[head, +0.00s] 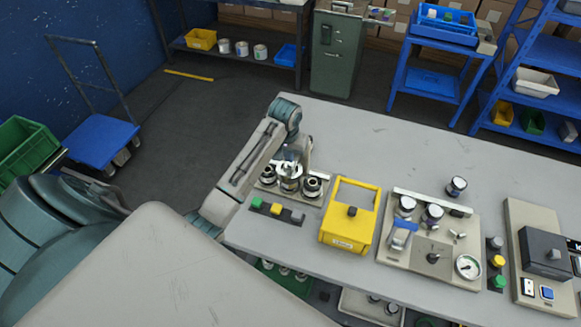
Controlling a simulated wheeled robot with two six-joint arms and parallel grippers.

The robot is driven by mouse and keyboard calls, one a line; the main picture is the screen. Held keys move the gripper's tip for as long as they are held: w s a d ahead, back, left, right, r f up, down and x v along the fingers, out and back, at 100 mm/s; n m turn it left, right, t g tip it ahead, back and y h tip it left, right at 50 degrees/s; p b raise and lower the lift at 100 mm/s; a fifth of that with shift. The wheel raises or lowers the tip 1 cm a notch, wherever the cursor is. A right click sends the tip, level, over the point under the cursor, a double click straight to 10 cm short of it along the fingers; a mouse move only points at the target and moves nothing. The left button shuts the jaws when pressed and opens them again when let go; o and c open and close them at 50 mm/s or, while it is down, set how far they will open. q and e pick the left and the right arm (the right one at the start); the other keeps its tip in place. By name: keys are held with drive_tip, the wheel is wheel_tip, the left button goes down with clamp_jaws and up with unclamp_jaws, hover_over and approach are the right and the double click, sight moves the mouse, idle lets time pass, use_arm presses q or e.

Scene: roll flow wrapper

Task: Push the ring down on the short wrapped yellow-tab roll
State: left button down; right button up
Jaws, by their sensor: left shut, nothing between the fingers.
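A light tray (288,198) on the grey table holds a row of dark rolls with pale metallic tops: a left one (267,173), a middle one (290,184) and a right one (312,187). Small green, yellow (276,208) and grey blocks lie along the front; the yellow one is in front of the middle roll. Which roll is the short wrapped one, and its ring, are too small to tell. My left gripper (290,164) is shut and empty, pointing down right over the middle roll; contact is unclear. My right gripper is not in view.
A yellow box with a handle (346,238) stands right of the tray. Further right are a panel with a gauge (467,267), a lone dark roll (456,187) and a dark control box (545,254). The table's back is clear.

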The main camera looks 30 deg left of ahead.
sight(289, 164)
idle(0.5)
use_arm(q)
drive_tip(key=shift+f, duration=0.15)
drive_tip(key=shift+f+b, duration=0.5)
drive_tip(key=shift+f, duration=1.5)
drive_tip(key=shift+r+p, duration=0.9)
drive_tip(key=shift+r, duration=3.45)
